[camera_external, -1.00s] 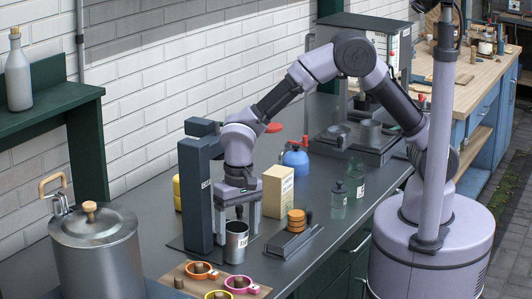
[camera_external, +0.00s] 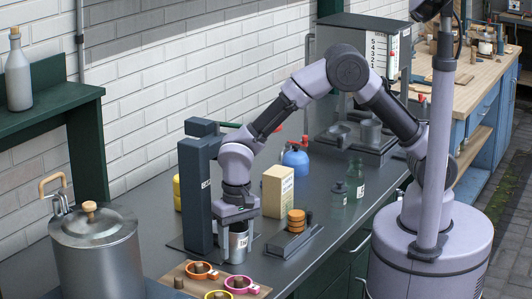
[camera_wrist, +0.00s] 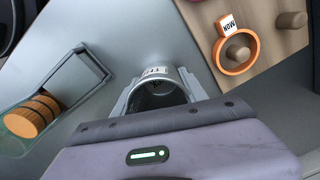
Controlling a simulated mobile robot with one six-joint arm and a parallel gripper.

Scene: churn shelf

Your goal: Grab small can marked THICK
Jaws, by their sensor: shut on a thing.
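A small silver can (camera_external: 238,242) stands upright on the grey counter beside a dark upright stand (camera_external: 196,195). Its label shows letters in the external view, too small to read in full. My gripper (camera_external: 237,234) is down over the can, with its two fingers on either side, shut on it. In the wrist view the can (camera_wrist: 157,73) shows its open top and part of a white label between the fingers of my gripper (camera_wrist: 155,98). The body of the can is largely hidden by the gripper.
A wooden board (camera_external: 255,291) with orange, pink and yellow ring-handled pieces is just in front. A beige box (camera_external: 278,191) and stacked orange discs (camera_external: 296,220) in a dark holder stand to the right. A large lidded pot (camera_external: 97,255) is at the left.

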